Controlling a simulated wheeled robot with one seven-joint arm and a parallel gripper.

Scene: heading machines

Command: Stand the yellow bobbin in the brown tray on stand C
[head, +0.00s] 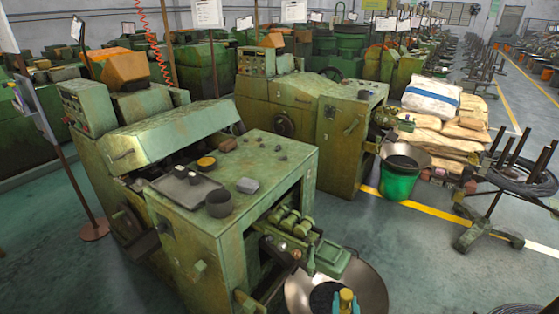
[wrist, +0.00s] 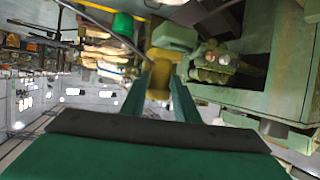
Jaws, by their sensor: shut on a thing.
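My gripper (head: 346,303) is at the bottom of the head view, over the large metal bowl beside the nearest green machine. Its two green fingers are shut on the yellow bobbin (head: 346,296). In the wrist view the yellow bobbin (wrist: 160,76) sits between the fingertips of my gripper (wrist: 160,92), and its lower part is partly hidden by them. I cannot make out a brown tray or a stand marked C in either view.
A green bucket (head: 398,185) and a wheeled rack (head: 487,232) stand to the right, with clear floor between.

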